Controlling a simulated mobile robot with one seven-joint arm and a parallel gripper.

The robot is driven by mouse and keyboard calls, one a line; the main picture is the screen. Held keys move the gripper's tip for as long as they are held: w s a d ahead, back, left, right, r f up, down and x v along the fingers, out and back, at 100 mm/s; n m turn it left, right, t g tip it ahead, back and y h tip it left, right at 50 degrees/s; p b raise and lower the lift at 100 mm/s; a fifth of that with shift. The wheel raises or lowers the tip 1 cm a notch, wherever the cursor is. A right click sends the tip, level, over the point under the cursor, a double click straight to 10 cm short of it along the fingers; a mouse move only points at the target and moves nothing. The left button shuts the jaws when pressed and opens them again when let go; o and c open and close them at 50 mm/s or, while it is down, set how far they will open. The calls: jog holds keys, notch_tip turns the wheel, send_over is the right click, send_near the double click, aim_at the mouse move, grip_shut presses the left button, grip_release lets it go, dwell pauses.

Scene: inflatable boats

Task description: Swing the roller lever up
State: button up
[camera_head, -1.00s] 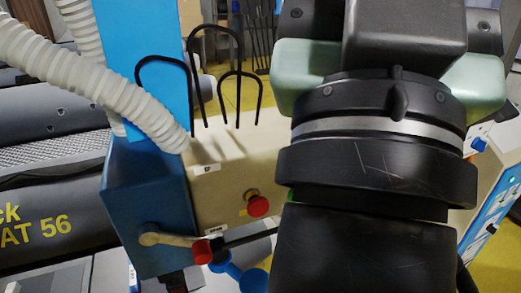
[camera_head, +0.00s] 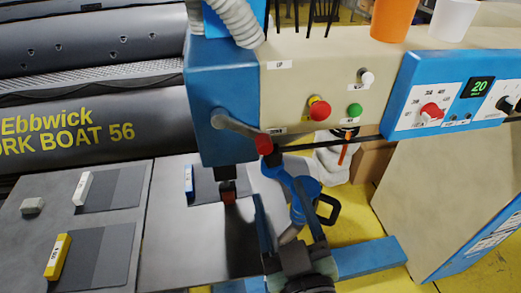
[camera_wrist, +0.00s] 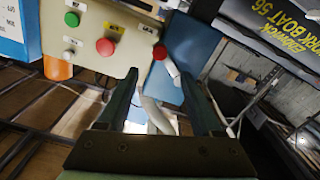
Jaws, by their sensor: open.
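The roller lever (camera_head: 236,125) is a grey bar on the side of the machine's blue head (camera_head: 222,80). It slopes slightly down to the right and ends in a red knob (camera_head: 264,144). My gripper (camera_head: 280,190) is open and empty, below the knob, with its two fingers pointing up toward it. In the wrist view the red knob (camera_wrist: 160,52) shows just beyond and between the open fingertips (camera_wrist: 160,75), with the grey lever (camera_wrist: 171,65) beside it. I see no contact between fingers and lever.
A blue jointed part (camera_head: 305,187) stands right beside my fingers. The beige panel (camera_head: 310,60) carries a red emergency button (camera_head: 319,110) and a green button (camera_head: 355,110). An orange cup (camera_head: 393,18) stands on top. A table (camera_head: 150,215) with grey patches lies left.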

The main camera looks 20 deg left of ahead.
aim_at(266, 150)
jog(key=p+x, duration=0.5)
jog(key=x, duration=0.7)
jog(key=shift+r, duration=0.1)
jog(key=shift+w+a+p, duration=0.25)
jog(key=shift+w+p, duration=0.1)
jog(key=shift+w, duration=0.05)
grip_shut()
dwell(0.7)
